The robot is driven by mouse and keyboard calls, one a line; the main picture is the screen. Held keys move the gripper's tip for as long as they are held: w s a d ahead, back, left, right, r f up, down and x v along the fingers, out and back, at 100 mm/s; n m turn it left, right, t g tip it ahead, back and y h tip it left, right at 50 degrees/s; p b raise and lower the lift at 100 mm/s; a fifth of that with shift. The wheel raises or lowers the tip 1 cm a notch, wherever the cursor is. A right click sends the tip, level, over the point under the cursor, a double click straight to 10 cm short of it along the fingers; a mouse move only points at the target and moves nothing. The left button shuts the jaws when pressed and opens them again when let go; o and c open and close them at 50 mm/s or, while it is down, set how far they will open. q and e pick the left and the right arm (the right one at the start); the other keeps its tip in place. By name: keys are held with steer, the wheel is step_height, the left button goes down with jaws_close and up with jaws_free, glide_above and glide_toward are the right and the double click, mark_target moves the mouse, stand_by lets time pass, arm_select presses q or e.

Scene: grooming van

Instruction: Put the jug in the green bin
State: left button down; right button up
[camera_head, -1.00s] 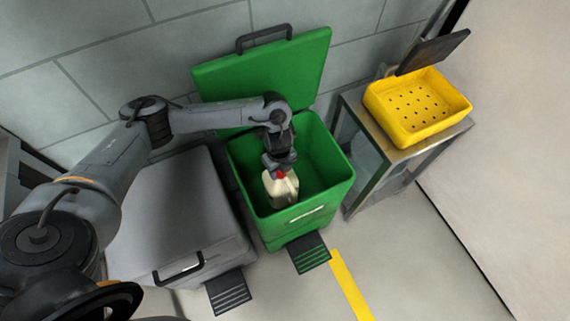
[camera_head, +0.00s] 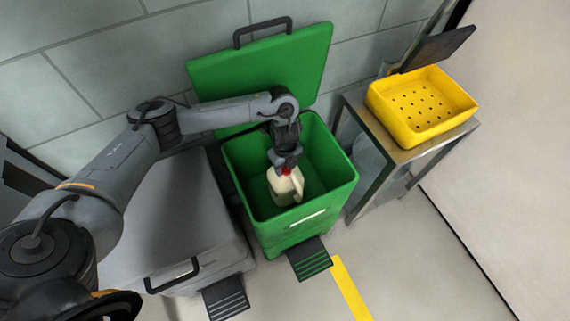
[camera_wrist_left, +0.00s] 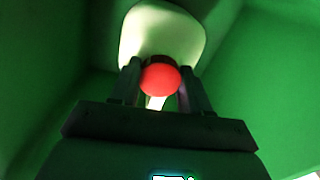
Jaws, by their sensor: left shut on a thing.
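The jug (camera_head: 284,188) is cream-white with a red cap. It hangs inside the open green bin (camera_head: 345,196), below the rim. My left gripper (camera_head: 287,168) is shut on the jug at its red cap, coming down from above. In the left wrist view the red cap sits between the two fingers (camera_wrist_left: 160,84), with the pale jug body (camera_wrist_left: 163,32) beyond and green walls around. The jug's underside and the bin floor beneath it are hidden. My right gripper is not in view.
The bin's green lid (camera_head: 262,66) stands open against the tiled wall. A grey closed bin (camera_head: 180,215) is on the left. On the right, a yellow perforated basket (camera_head: 424,103) sits on a metal stand. Pedals stick out in front of both bins.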

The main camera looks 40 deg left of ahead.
arm_select(q)
steer(key=shift+s+f, duration=0.1)
steer(key=shift+f, duration=0.15)
steer(key=c, duration=0.5)
jaws_free()
steer(key=shift+r, duration=0.15)
steer(key=shift+r, duration=0.25)
step_height(320, 180, up, 6)
steer(key=p, duration=0.6)
